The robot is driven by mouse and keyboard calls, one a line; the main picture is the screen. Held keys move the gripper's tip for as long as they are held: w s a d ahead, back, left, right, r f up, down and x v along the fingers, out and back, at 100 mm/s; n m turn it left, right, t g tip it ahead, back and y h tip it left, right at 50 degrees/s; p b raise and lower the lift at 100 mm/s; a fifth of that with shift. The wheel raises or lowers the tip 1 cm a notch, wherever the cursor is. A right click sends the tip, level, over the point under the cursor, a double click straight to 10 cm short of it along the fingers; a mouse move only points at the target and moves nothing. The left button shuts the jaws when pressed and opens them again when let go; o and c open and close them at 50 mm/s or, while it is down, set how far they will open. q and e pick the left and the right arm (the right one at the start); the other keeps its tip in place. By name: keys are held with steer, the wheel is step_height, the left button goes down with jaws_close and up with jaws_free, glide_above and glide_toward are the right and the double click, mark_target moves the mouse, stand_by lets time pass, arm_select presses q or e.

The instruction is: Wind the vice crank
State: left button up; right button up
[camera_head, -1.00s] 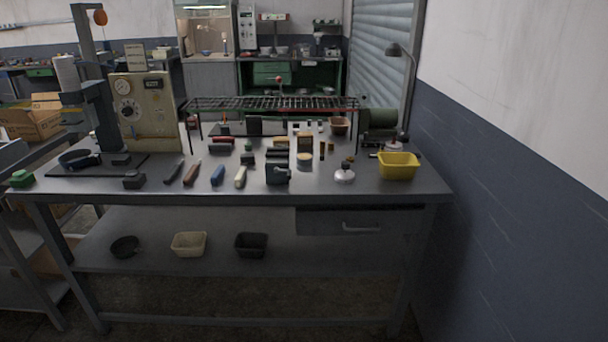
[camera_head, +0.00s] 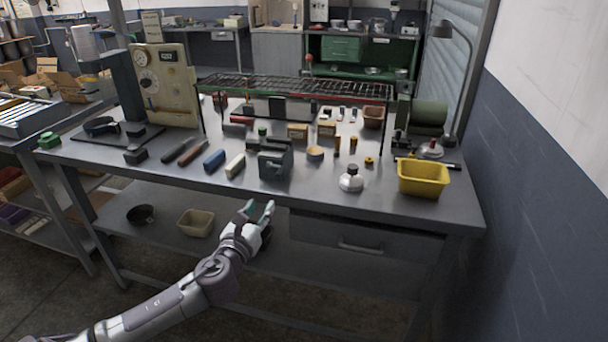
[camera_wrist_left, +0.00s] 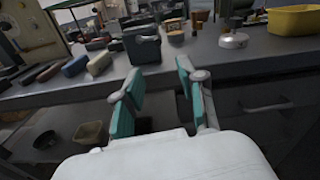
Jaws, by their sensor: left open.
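The vice (camera_head: 275,162) is a small dark grey block-like tool at the front middle of the workbench. It also shows beyond my fingers in the left wrist view (camera_wrist_left: 142,46). Its crank is too small and dark to make out clearly. My left gripper (camera_head: 258,210) is in front of the bench, below the vice and apart from it. Its teal-padded fingers (camera_wrist_left: 158,88) are spread open with nothing between them. My right gripper is not in view.
The workbench (camera_head: 320,196) has a drawer (camera_head: 350,238) under its right half. A yellow bin (camera_head: 424,178) and a silver bell-shaped item (camera_head: 351,180) stand right of the vice. Several handled tools lie left, including a blue one (camera_head: 214,160). A wire rack (camera_head: 295,88) spans the back.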

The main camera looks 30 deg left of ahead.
arm_select(q)
steer(key=x, duration=1.3)
steer(key=shift+w+a+p, duration=0.15)
steer(key=shift+w+p, duration=0.05)
steer(key=shift+p, duration=0.2)
steer(key=shift+r, duration=0.1)
jaws_close()
